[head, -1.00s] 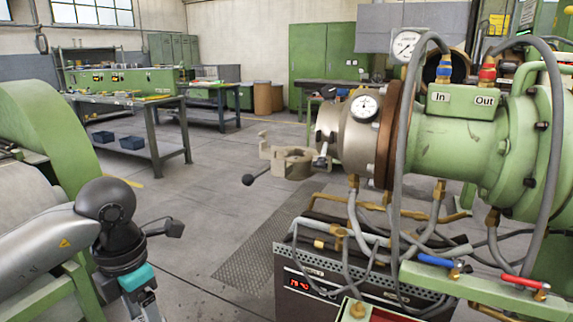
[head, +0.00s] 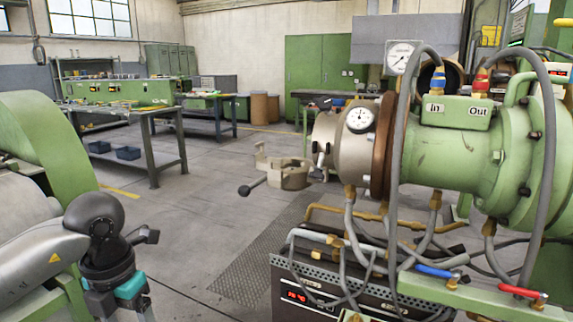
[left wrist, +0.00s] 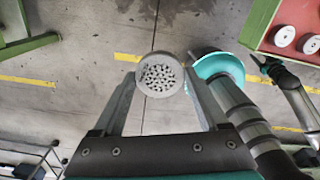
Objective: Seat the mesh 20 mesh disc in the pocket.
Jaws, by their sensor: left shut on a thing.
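In the left wrist view a round grey disc (left wrist: 160,75) with a pale rim and a perforated middle sits between the fingertips of my left gripper (left wrist: 160,88), which is shut on it. I cannot read its mesh number. In the head view my left wrist shows at the lower left, and the gripper is below the frame. The extruder (head: 460,150) stands at the right, with an open hinged clamp (head: 290,178) at its left end. The pocket's inside is hidden. In the left wrist view, what looks like my right gripper (left wrist: 263,67) is too small to read.
A red tray (left wrist: 258,25) with white round pieces lies at the top right of the left wrist view. A control box (head: 300,270) and hoses sit under the extruder. A green machine (head: 40,140) stands at the left. The floor between is open.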

